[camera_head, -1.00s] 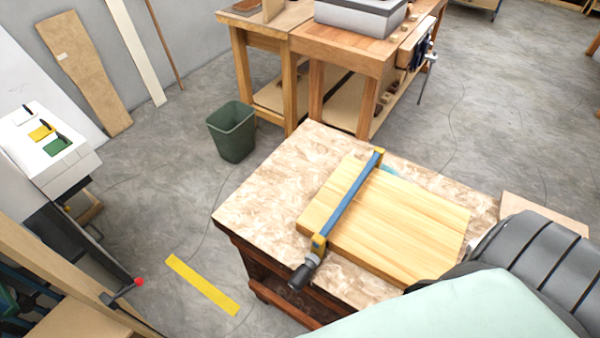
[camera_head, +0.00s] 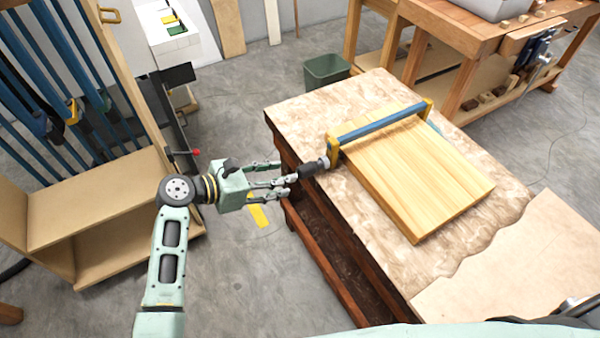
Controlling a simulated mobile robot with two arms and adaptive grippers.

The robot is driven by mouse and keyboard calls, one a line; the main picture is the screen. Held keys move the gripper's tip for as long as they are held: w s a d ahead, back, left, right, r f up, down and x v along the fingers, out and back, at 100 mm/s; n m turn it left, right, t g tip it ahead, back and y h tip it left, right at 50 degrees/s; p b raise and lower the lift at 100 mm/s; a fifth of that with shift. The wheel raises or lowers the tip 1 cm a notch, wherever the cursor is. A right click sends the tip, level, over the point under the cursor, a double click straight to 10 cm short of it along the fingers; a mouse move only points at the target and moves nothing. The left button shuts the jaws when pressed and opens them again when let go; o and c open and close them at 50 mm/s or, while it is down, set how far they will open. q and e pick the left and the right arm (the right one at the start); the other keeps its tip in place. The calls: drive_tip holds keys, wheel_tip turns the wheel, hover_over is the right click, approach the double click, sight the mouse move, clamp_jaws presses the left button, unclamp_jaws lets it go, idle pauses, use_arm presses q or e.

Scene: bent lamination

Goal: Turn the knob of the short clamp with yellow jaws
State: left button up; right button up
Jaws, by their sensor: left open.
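The short clamp (camera_head: 378,125) has a blue bar and yellow jaws and lies across the far end of the light wood panel (camera_head: 425,170). Its dark knob (camera_head: 308,169) sticks out to the left, past the table's edge. My left gripper (camera_head: 285,174) is open, its fingers pointing right at the knob. The fingertips are close to the knob's outer end; I cannot tell whether they touch it.
The table (camera_head: 305,112) has a mottled top, with a thin board (camera_head: 520,265) on its near right. A shelf rack (camera_head: 90,215) with long blue clamps stands at the left. A green bin (camera_head: 326,70) and a workbench (camera_head: 460,40) stand behind.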

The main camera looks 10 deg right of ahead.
sight(297, 172)
use_arm(q)
drive_tip(key=x, duration=0.4)
drive_tip(key=shift+w+f, duration=0.15)
drive_tip(key=shift+w, duration=0.15)
drive_tip(key=shift+x, duration=1.1)
drive_tip(key=shift+d+f, duration=0.15)
drive_tip(key=shift+d, duration=0.3)
drive_tip(key=shift+c, duration=1)
drive_tip(key=c, duration=0.9)
drive_tip(key=shift+o, duration=0.2)
use_arm(e)
drive_tip(key=w, duration=0.3)
drive_tip(key=shift+a+t, duration=0.3)
drive_tip(key=shift+a, duration=0.05)
